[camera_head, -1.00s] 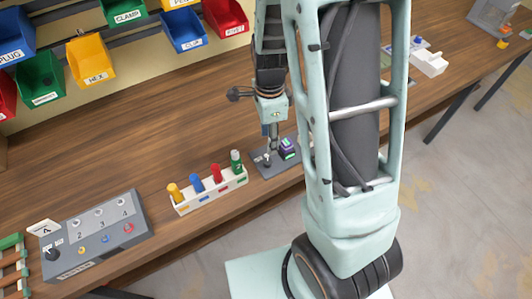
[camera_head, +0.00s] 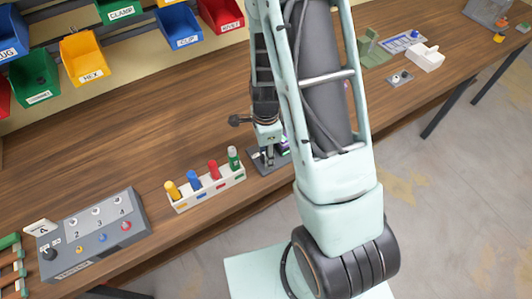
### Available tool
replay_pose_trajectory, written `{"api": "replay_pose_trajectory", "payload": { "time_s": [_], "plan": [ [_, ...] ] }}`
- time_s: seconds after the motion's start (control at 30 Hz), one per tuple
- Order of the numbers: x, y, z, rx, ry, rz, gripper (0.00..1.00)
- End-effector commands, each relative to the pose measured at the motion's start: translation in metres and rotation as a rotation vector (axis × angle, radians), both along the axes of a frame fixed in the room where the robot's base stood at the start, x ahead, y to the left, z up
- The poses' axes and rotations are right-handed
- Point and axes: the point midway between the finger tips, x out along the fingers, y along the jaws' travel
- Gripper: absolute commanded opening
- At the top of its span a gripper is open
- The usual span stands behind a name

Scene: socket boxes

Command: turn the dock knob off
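A small grey plate (camera_head: 259,165), which looks like the dock, lies near the table's front edge, right of the rack of coloured pegs. A dark block with purple and green on top (camera_head: 284,146) stands on its right part, mostly hidden by my arm. My gripper (camera_head: 268,157) points down over the plate's left part, low and close to it. The dock knob is not visible now; my gripper covers the spot where a small knob-like piece showed earlier. The fingers are too small to tell whether they are open, or touch the knob.
The white rack (camera_head: 207,193) holds red, blue, yellow and green pegs just left of the plate. A grey tester box (camera_head: 95,240) with a black knob sits at the left. Coloured bins (camera_head: 82,58) hang behind. Open wood lies between. A white block (camera_head: 425,57) is at right.

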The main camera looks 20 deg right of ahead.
Motion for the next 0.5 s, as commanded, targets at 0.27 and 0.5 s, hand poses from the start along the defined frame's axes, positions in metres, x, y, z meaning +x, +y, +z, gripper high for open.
{"api": "replay_pose_trajectory", "payload": {
  "time_s": [0.27, 0.5],
  "plan": [
    [0.0000, -0.0001, 0.0002, 0.000, 0.000, 0.000, 0.24],
    [-0.0001, -0.0001, 0.0003, 0.000, 0.000, 0.000, 0.00]
  ]
}}
